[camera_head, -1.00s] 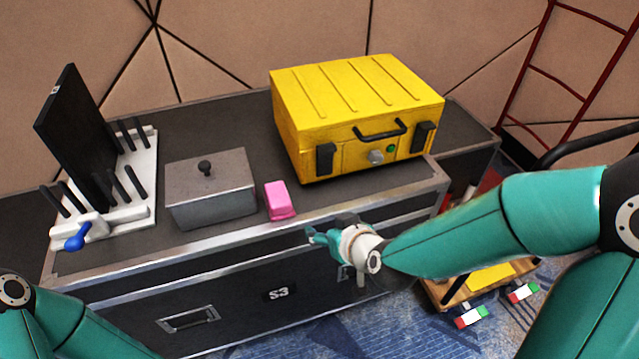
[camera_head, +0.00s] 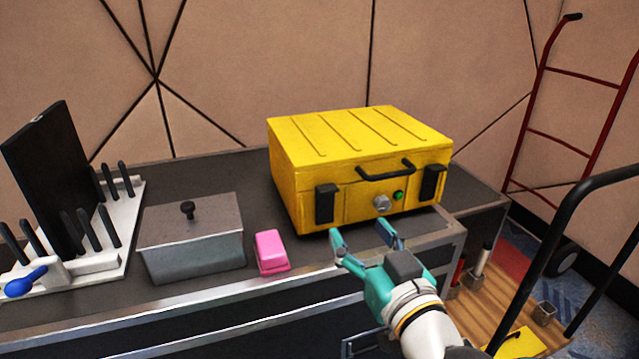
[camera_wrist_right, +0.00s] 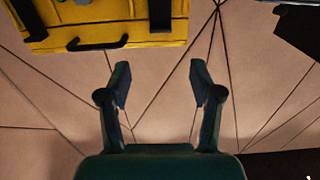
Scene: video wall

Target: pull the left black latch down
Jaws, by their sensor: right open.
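The yellow case (camera_head: 350,150) stands on the dark flight-case top (camera_head: 340,258). Its left black latch (camera_head: 326,203) is upright on the front face, left of the silver knob (camera_head: 381,203). In the right wrist view, which is upside down, this latch (camera_wrist_right: 160,14) is at the top, beyond the fingertips. My right gripper (camera_head: 362,233) is open and empty, in front of the case and to the right of the left latch, not touching it. It also shows in the right wrist view (camera_wrist_right: 160,75). My left gripper is not in view.
A right black latch (camera_head: 432,183), a black handle (camera_head: 388,170) and a green button (camera_head: 398,195) are also on the case front. A pink block (camera_head: 271,252) and a lidded grey box (camera_head: 192,243) lie to the left. A hand truck (camera_head: 585,150) stands right.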

